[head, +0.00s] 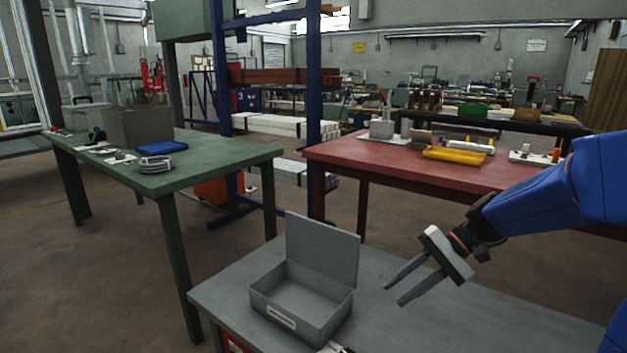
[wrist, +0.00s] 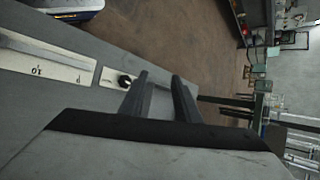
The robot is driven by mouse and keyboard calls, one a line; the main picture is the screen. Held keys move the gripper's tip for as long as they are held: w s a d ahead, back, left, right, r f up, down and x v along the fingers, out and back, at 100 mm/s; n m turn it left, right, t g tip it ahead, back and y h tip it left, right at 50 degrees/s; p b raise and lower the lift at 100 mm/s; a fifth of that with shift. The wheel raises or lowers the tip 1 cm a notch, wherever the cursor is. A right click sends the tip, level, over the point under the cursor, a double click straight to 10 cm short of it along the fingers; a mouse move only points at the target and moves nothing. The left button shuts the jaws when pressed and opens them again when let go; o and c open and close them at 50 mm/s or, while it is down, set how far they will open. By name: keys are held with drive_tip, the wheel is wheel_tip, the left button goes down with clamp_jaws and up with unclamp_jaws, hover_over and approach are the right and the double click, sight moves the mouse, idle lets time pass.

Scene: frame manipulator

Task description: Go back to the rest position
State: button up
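My gripper (head: 396,284) is at the right in the head view, above the grey table and to the right of the open box. Its two fingers point left and slightly down and stand apart with nothing between them. In the wrist view my gripper (wrist: 160,82) also shows two parallel fingers with an empty gap. My blue arm reaches in from the right edge.
An open, empty grey box (head: 317,321) with its lid raised stands on the grey table (head: 470,318). A green table (head: 215,160) is at the left and a red table (head: 385,156) behind, both holding small items. Floor shows between them.

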drive_tip(key=s+d+n+t+h, duration=0.2)
drive_tip(key=s+d+t+h, duration=0.1)
drive_tip(key=s, duration=0.6)
drive_tip(key=s+d+n+t+h, duration=0.2)
drive_tip(key=s+d+h, duration=0.3)
drive_tip(key=s, duration=0.5)
drive_tip(key=shift+s+d+f+t+h, duration=0.2)
drive_tip(key=shift+d+f+t+h, duration=0.25)
drive_tip(key=shift+h, duration=0.45)
